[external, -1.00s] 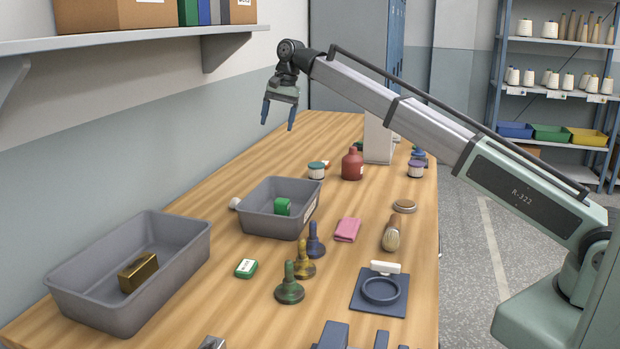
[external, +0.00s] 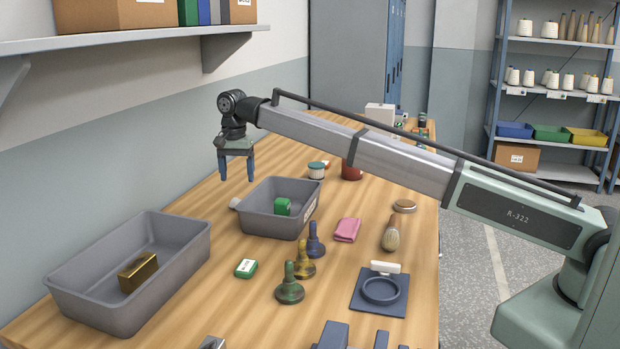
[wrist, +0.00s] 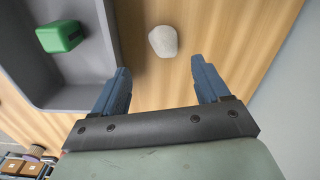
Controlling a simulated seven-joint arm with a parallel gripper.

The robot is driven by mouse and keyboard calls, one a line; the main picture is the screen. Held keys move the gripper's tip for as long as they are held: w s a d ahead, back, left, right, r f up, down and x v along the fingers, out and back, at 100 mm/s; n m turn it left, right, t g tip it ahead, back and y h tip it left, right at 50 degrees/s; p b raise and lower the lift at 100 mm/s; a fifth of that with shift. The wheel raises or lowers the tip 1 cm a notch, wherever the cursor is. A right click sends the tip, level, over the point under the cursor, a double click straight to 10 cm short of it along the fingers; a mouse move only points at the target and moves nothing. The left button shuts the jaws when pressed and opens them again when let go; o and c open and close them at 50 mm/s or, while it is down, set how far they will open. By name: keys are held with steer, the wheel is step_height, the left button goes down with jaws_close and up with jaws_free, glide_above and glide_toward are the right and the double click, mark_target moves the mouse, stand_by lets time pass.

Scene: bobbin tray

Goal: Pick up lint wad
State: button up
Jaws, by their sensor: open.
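The lint wad (wrist: 163,41) is a small off-white lump on the wooden table. In the external view it shows as a pale bit (external: 234,203) at the left side of the smaller grey tray (external: 268,226). My gripper (external: 236,181) is open and empty, above the table near the back left of that tray. In the wrist view its two blue fingers (wrist: 163,84) point toward the wad, which lies beyond the fingertips and roughly between their lines. Nothing touches the wad in that view except the table under it.
The smaller tray holds a green block (external: 283,206) and its wall (wrist: 107,40) stands just left of the wad. A larger grey tray (external: 90,303) with a brass block (external: 138,272) is at the front left. The wall runs along the table's left side.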

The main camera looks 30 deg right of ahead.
mark_target(237, 198)
steer(key=shift+w+a+f, duration=0.1)
steer(key=shift+a+f, duration=0.05)
steer(key=shift+f, duration=1.95)
steer(key=shift+a+f, duration=0.15)
steer(key=shift+f, duration=1.9)
steer(key=shift+c, duration=0.4)
steer(key=c, duration=1)
steer(key=shift+r, duration=0.15)
